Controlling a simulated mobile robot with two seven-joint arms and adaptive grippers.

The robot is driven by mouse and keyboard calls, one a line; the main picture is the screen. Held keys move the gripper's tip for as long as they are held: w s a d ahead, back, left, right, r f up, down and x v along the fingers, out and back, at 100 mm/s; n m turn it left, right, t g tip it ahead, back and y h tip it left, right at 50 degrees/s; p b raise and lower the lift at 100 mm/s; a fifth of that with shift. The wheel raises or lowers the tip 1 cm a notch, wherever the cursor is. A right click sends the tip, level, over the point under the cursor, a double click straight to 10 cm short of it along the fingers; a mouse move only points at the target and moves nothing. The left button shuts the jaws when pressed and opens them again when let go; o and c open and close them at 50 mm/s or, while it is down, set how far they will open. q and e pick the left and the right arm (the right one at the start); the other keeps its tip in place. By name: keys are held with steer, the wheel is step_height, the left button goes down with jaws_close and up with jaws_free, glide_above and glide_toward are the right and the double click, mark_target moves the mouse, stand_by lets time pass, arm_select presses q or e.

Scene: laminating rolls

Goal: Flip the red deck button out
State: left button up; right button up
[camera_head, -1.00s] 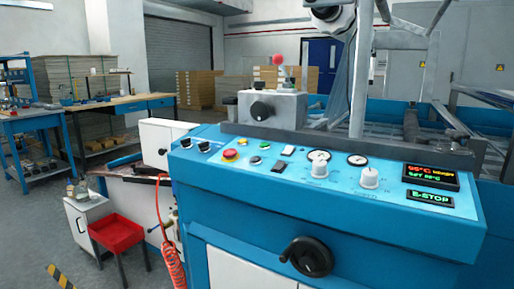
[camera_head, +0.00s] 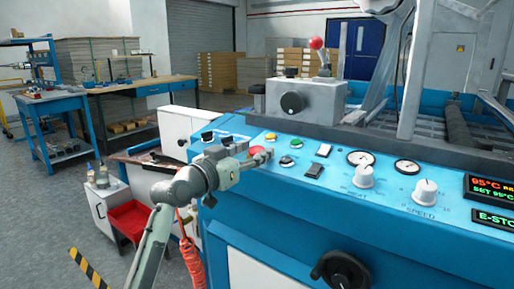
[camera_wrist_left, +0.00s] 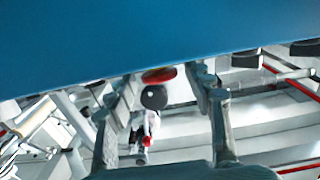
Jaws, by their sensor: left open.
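The red deck button (camera_head: 256,150) sits at the left part of the blue control deck (camera_head: 318,198), partly covered by my left gripper. My left gripper (camera_head: 264,156) is open, with its fingers at the button. In the left wrist view a red disc, seemingly the button (camera_wrist_left: 159,76), shows between the two spread fingers of the left gripper (camera_wrist_left: 160,82), below the blue panel. Whether the fingers touch it I cannot tell. The green display (camera_head: 496,219) reads "E-STO", cut off at the frame edge. My right gripper is not in view.
A grey box with a red-knobbed lever (camera_head: 316,43) stands behind.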

arm_select(q)
steer(key=shift+w+d, duration=0.4)
steer(key=shift+w, duration=0.2)
jaws_close()
